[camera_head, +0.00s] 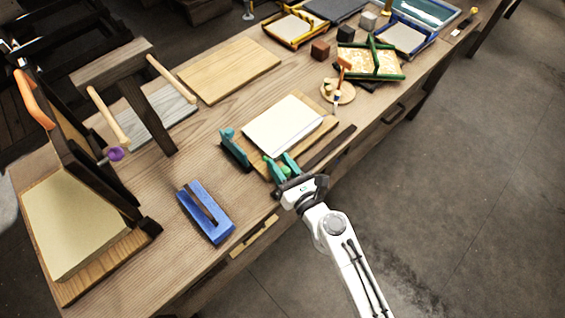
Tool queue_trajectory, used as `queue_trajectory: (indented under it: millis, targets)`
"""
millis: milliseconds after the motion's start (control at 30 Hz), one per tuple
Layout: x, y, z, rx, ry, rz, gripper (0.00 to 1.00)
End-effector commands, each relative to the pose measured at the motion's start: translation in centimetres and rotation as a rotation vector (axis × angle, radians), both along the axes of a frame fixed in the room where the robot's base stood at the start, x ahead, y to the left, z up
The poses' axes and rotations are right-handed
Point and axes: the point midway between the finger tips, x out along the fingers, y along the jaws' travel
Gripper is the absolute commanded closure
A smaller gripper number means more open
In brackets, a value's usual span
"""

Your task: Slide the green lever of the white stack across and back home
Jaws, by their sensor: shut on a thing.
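The white stack (283,124) looks like a flat pile of white sheets on a wooden board (318,133) in the middle of the bench. The green lever (281,163) stands at the stack's near edge, by the board's front corner. My gripper (286,178) reaches in from the lower right and is shut on the lower part of the lever. Its fingers and the lever's base partly hide each other. A teal upright piece (234,147) stands at the board's left edge, apart from my gripper.
A dark strip (329,147) lies right of the board. A blue block-shaped tool (206,211) lies to the lower left. A wooden disc with an orange-handled tool (338,91) and a green-framed tray (371,61) stand behind right. A wooden frame (78,150) rises at left.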

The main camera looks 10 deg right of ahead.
Motion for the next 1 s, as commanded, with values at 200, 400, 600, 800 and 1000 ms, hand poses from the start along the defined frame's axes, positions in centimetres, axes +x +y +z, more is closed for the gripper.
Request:
queue_trajectory:
  millis: [200,400,600,800,1000]
  targets:
    - [-0.2,0.5,0.1,0.003,0.0,0.012,0.48]
    - [-0.1,0.4,0.1,0.003,0.0,0.009,0.42]
    - [-0.6,0.1,0.0,0.003,0.001,0.007,0.42]
    - [-3.3,-0.8,-0.2,0.003,0.003,0.007,0.42]
    - [-6.8,-2.1,-0.3,0.003,0.003,0.006,0.42]
